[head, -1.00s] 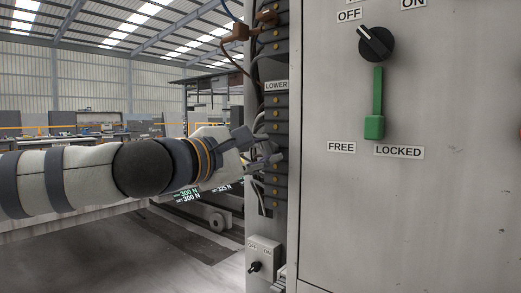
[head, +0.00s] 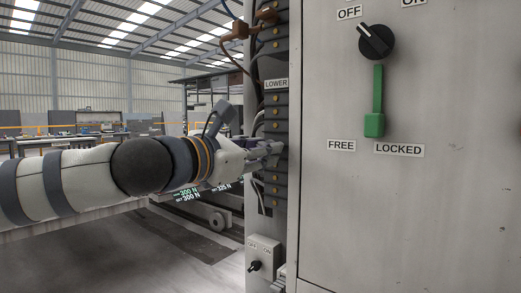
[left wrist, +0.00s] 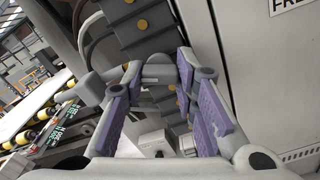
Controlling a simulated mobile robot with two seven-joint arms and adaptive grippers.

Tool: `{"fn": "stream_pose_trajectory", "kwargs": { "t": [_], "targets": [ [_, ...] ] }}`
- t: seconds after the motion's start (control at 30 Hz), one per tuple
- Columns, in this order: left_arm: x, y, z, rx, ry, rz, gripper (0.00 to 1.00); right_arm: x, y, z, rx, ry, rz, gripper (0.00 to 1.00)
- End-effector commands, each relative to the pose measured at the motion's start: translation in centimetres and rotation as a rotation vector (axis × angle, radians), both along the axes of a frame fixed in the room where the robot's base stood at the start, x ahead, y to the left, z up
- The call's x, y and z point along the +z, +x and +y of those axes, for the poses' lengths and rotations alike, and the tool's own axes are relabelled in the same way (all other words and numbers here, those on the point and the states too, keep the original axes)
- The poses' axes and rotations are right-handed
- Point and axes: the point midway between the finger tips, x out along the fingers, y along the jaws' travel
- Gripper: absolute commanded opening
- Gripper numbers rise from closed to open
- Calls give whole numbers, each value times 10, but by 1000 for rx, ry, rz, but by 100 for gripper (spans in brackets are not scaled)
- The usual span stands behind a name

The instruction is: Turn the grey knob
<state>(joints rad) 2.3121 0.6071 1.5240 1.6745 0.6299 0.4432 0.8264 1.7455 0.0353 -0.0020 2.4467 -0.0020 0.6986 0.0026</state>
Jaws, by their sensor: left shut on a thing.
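A rounded grey knob (left wrist: 160,74) sits between the fingertips of my left gripper (left wrist: 159,66) in the left wrist view, in front of a dark strip with brass studs. The gripper is shut on it, with a finger at each side. In the head view my left gripper (head: 268,149) reaches from the left to the narrow side column, below the LOWER label (head: 276,84). The fingers hide the knob there, and its turn angle cannot be read. My right gripper is not in view.
A grey panel (head: 450,210) on the right carries a black rotary switch (head: 376,42) and a green lever handle (head: 374,124) by the LOCKED label. A small switch box (head: 262,258) is low on the column. Cables (head: 235,60) hang above the gripper.

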Motion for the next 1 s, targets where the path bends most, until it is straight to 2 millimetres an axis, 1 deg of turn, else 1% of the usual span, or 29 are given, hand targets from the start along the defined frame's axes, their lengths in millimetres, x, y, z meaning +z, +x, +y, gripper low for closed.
{"fn": "stream_pose_trajectory", "kwargs": {
  "t": [0.53,0.57,0.6,0.63,0.9,1.0],
  "targets": [
    [0,0,0,0,-18,13,0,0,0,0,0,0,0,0],
    [0,0,0,0,-18,13,31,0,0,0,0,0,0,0],
    [0,0,0,0,-18,13,40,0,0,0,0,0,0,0],
    [0,0,0,0,-17,13,47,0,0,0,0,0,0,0],
    [0,0,0,0,-17,13,47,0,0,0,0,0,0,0],
    [1,-6,6,1,-18,13,47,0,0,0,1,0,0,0]
  ]
}}
